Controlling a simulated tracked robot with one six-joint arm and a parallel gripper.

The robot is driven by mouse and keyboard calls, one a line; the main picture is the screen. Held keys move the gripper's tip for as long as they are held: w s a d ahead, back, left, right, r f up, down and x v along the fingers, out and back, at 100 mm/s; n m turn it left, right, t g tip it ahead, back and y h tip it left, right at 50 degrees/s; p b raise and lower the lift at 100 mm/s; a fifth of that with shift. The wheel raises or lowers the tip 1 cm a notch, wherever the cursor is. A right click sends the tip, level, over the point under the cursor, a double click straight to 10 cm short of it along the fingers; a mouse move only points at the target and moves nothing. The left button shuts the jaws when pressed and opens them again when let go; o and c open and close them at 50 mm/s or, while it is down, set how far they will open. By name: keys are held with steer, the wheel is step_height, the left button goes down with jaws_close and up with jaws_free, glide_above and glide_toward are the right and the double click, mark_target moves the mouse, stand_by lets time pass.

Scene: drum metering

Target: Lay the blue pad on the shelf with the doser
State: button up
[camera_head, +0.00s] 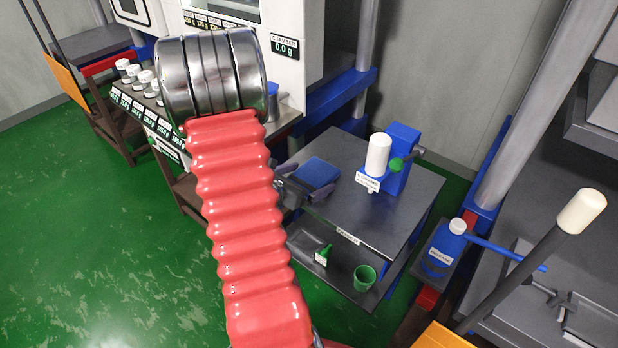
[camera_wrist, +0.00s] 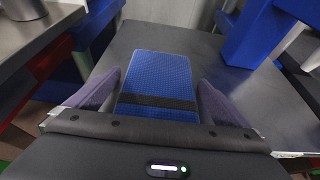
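The blue pad (camera_head: 317,172), with a dark strap across it, is at the left edge of the grey shelf (camera_head: 402,190). In the wrist view the blue pad (camera_wrist: 157,80) lies flat between my two fingers. My gripper (camera_wrist: 160,80) appears shut on its sides, one finger along each edge. In the head view my gripper (camera_head: 302,185) is partly hidden behind the red sleeve of my arm. I cannot tell whether the pad touches the shelf. The doser (camera_head: 378,156), a white cylinder on a blue stand with a green knob, stands at the shelf's back, right of the pad.
A green cup (camera_head: 364,278) and a small green scoop (camera_head: 323,254) are on the lower shelf. A labelled blue bottle (camera_head: 446,246) stands to the right. The checkweigher cabinet (camera_head: 288,60) is at the back left. The shelf's front and middle are clear.

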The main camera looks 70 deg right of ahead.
steer(key=shift+r, duration=0.1)
steer(key=shift+w+a+r, duration=0.15)
steer(key=shift+a, duration=0.1)
steer(key=v, duration=1.1)
steer(key=shift+a+r, duration=0.1)
steer(key=shift+a, duration=0.05)
stand_by(0.3)
steer(key=shift+w, duration=0.1)
stand_by(0.3)
